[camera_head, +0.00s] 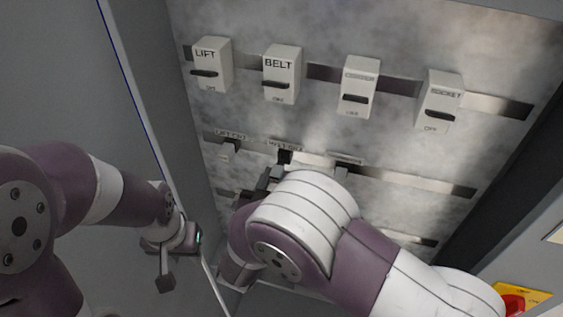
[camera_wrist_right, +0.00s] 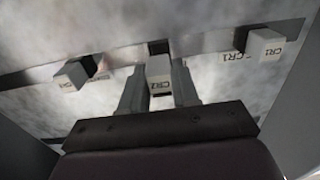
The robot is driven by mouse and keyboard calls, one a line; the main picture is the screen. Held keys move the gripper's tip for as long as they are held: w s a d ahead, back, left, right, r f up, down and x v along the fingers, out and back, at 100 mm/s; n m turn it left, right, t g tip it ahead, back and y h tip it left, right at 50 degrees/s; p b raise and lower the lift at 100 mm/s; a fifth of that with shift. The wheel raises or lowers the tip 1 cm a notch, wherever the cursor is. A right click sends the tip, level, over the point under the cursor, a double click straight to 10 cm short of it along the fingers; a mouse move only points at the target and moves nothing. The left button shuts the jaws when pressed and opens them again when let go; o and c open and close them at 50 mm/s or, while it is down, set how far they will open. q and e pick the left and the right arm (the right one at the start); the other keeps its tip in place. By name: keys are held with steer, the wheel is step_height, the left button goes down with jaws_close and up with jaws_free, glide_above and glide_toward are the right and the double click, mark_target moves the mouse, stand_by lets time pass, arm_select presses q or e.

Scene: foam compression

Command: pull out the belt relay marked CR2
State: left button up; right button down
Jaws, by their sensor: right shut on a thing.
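The relay marked CR2 (camera_wrist_right: 158,75) is a small pale block between the two fingers of my right gripper (camera_wrist_right: 158,92) in the right wrist view. The fingers are shut on its sides. A dark socket opening (camera_wrist_right: 159,47) shows just behind the relay, on the rail; I cannot tell whether the relay's inner end is still in it. In the head view the dark opening (camera_head: 284,156) shows beside my right gripper (camera_head: 272,176), whose arm hides the relay. My left gripper (camera_head: 178,258) hangs away from the panel at the left; its finger gap is unclear.
Neighbouring relays sit on the same rail: CR1 (camera_wrist_right: 264,47) and another pale block (camera_wrist_right: 74,74). Breakers for LIFT (camera_head: 211,65), BELT (camera_head: 282,74) and others (camera_head: 359,86) (camera_head: 438,100) line the upper rail. A red button (camera_head: 513,303) is at the lower right.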

steer(key=shift+v, duration=1.45)
steer(key=shift+w, duration=0.1)
